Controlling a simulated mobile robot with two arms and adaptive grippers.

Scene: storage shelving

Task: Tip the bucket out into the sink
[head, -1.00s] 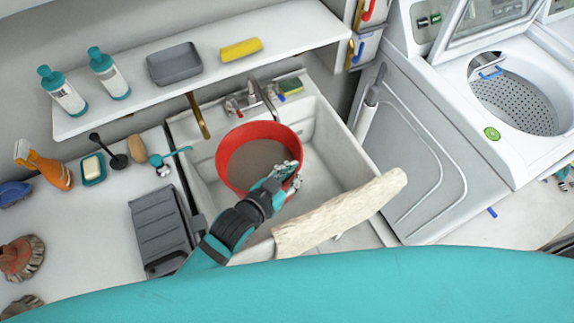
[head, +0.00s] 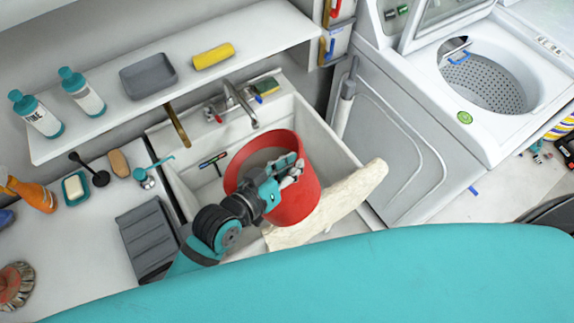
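The red bucket (head: 300,196) is tilted in the head view, its mouth turned toward the upper left and its outer side facing me. Grey-brown contents show inside its rim. It is over the white sink (head: 185,187), whose floor shows to the left of the bucket with a small dark squeegee-like tool (head: 213,161) there. My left gripper (head: 289,172) is at the bucket's near rim and appears closed on it; the fingers partly hide the rim. My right gripper is not in view.
A cream towel (head: 350,198) drapes over the sink's front edge. The faucet (head: 240,104) stands behind the bucket. A shelf (head: 200,85) with bottles hangs above. A washing machine (head: 420,140) stands to the right; a counter with a soap dish (head: 75,187) is left.

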